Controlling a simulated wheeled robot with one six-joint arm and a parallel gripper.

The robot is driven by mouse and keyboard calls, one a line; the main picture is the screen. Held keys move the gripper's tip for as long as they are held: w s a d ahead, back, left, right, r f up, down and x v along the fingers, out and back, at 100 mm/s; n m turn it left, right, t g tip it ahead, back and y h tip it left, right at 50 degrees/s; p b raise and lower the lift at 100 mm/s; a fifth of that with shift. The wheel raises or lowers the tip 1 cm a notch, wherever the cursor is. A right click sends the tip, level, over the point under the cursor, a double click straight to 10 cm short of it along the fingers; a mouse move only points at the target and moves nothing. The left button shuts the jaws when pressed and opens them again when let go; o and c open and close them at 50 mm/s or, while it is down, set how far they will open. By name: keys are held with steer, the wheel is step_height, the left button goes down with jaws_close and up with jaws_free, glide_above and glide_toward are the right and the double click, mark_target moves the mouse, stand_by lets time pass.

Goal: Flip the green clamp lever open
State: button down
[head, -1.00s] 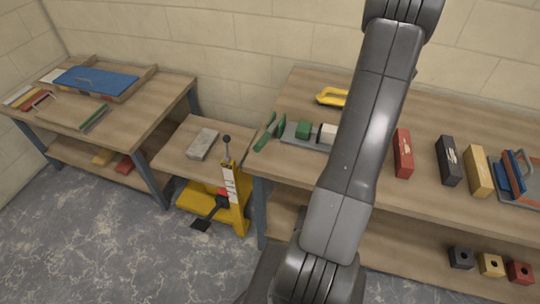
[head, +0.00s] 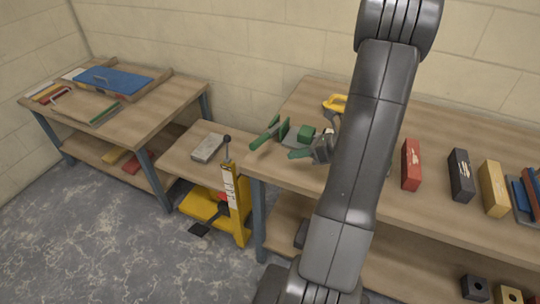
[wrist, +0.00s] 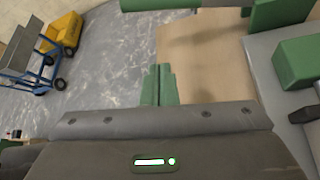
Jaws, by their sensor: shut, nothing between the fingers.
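The green clamp lever (head: 265,138) sticks out past the left end of the right-hand bench, joined to an upright green plate (head: 284,130). In the wrist view the lever (wrist: 180,4) is a bar along the top edge, partly cut off, with the green plate (wrist: 282,12) at its right. A green block (head: 306,134) sits on the clamp's grey base; the block also shows in the wrist view (wrist: 298,62). My gripper (head: 293,155) has green fingers, shut and empty, close in front of the clamp. In the wrist view its fingertips (wrist: 163,68) appear apart from the lever.
Red (head: 411,165), black (head: 461,175) and yellow (head: 494,188) blocks stand on the bench (head: 370,180) to the right. A yellow-handled tool (head: 336,103) lies behind the clamp. A yellow lift cart (head: 238,205) stands left of the bench. My arm hides part of the bench.

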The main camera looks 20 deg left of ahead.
mark_target(267, 135)
steer(key=shift+s, duration=0.2)
steer(key=shift+a, duration=0.15)
steer(key=x, duration=1)
steer(key=shift+p, duration=0.35)
steer(key=r, duration=0.1)
steer(key=w+r+p, duration=0.1)
steer(key=r, duration=0.1)
steer(key=shift+a, duration=0.15)
steer(key=shift+w+a+r, duration=0.1)
steer(key=shift+w+r, duration=0.05)
steer(key=shift+r, duration=0.2)
steer(key=shift+r, duration=0.15)
